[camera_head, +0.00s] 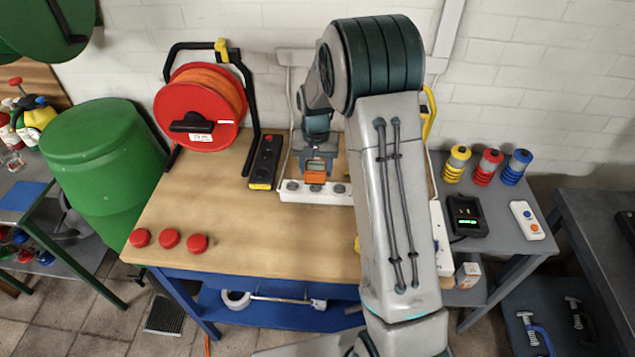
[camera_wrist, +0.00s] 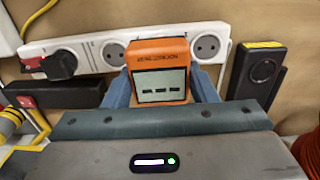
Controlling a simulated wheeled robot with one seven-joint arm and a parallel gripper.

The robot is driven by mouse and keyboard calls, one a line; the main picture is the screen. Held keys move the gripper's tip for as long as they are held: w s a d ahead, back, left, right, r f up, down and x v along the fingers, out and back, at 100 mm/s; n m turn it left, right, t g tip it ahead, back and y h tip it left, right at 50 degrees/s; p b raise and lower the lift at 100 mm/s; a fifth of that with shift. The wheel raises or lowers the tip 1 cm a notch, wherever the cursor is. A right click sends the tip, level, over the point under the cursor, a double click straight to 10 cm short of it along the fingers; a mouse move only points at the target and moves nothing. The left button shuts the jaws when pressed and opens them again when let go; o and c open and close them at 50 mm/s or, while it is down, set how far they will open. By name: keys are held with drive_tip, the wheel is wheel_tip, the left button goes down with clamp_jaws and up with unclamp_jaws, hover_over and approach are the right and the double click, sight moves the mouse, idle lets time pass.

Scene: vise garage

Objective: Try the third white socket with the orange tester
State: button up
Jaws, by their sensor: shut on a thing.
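My gripper (camera_head: 315,160) is shut on the orange tester (camera_head: 315,178), above the white power strip (camera_head: 318,198) at the back of the wooden table. In the wrist view my gripper's fingers (camera_wrist: 161,92) flank the tester (camera_wrist: 160,49), whose grey display shows dashes. Behind it the white strip (camera_wrist: 86,46) runs across the view. A black plug (camera_wrist: 62,66) sits in its left part. One open socket (camera_wrist: 113,53) shows left of the tester and another (camera_wrist: 208,46) right of it. The tester hides the strip between them; I cannot tell whether it touches a socket.
Three red caps (camera_head: 169,239) lie at the table's front left. The middle front is clear. A charger (camera_head: 466,215) stands on the right-hand grey table.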

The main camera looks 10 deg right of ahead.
drive_tip(key=shift+r+p, duration=0.3)
drive_tip(key=shift+r, duration=0.4)
drive_tip(key=shift+d, duration=0.1)
drive_tip(key=b, duration=0.1)
hover_over(340, 189)
drive_tip(key=shift+w+r, duration=0.1)
drive_tip(key=shift+r, duration=0.35)
drive_tip(key=shift+f+b, duration=2.05)
drive_tip(key=shift+f, duration=0.9)
drive_tip(key=shift+f+b, duration=0.55)
drive_tip(key=shift+b, duration=0.1)
drive_tip(key=o, duration=1.5)
drive_tip(key=shift+r, duration=0.15)
